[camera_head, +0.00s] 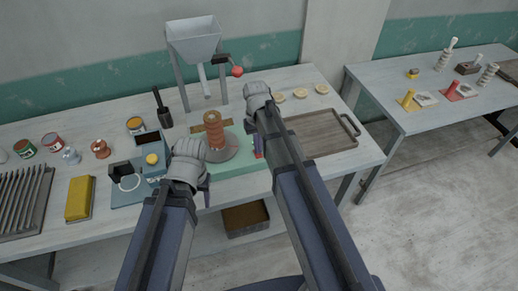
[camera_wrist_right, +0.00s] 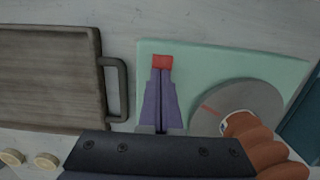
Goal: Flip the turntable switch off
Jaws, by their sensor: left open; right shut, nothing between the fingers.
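The turntable has a pale green base (camera_head: 233,168) and a grey round disc (camera_head: 228,153), with a ribbed orange-brown clay piece (camera_head: 214,130) standing on it. In the right wrist view, a small red switch (camera_wrist_right: 162,62) sits on the green base near its edge. My right gripper (camera_wrist_right: 160,85) is shut and empty, its purple fingertips right at the switch; I cannot tell whether they touch it. Its arm hides most of this area in the head view. The switch's position is unclear. My left gripper (camera_head: 206,190) is open, left of the turntable, its fingers mostly hidden.
A wooden tray (camera_head: 321,133) lies right of the turntable, with pale discs (camera_head: 299,92) behind it. A hopper (camera_head: 196,43) on legs stands behind. A blue-grey device (camera_head: 151,147), yellow block (camera_head: 79,197) and several tins are on the left. A second table (camera_head: 433,118) stands at right.

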